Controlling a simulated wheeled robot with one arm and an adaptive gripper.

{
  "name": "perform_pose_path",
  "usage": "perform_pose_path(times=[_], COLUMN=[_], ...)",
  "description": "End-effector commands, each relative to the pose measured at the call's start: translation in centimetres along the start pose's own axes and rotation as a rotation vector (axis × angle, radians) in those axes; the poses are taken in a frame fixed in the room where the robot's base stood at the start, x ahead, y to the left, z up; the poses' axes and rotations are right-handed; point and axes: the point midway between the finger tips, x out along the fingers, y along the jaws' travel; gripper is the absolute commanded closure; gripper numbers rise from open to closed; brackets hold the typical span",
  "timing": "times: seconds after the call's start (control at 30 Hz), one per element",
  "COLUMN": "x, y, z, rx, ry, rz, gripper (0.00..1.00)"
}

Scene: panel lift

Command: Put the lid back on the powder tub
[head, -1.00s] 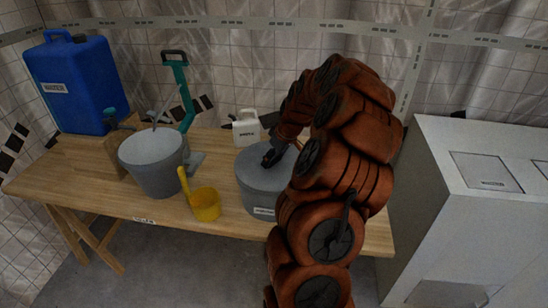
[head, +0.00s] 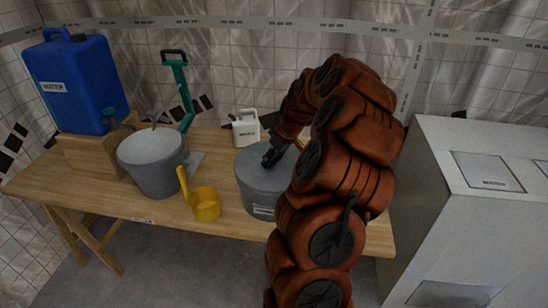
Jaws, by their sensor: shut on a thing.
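The powder tub (head: 262,203) is a grey round tub with a small label, standing on the right part of the wooden table. Its grey lid (head: 252,163) lies across the top of the tub and looks level. Whether it is fully seated all round I cannot tell, because my arm covers the right side. My gripper (head: 268,160) is dark and sits at the middle of the lid, shut on it. The grip point on the lid is hidden by the fingers.
On the wooden table (head: 105,197) stand a grey bucket (head: 152,170), a yellow scoop (head: 205,205), a white jug (head: 246,130), a teal-handled tool (head: 183,95) and a blue water canister (head: 75,85) on a wooden block. A pale cabinet (head: 440,215) stands at right.

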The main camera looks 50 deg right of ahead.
Motion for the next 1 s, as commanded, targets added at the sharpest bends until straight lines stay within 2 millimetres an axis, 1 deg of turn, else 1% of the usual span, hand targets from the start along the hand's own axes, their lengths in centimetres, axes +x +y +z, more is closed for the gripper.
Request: perform_pose_path(times=[0.2,0.23,0.47,0.5,1.0], x=[-0.02,-0.02,-0.01,-0.01,-0.08], y=[0.00,0.00,-0.01,-0.01,-0.01], z=[-0.01,-0.01,0.00,0.00,-0.04], rx=[0.000,0.000,0.000,0.000,0.000], ry=[0.000,0.000,0.000,0.000,0.000], rz=[0.000,0.000,0.000,0.000,0.000], gripper=[0.67,0.26,0.02,0.00,0.00])
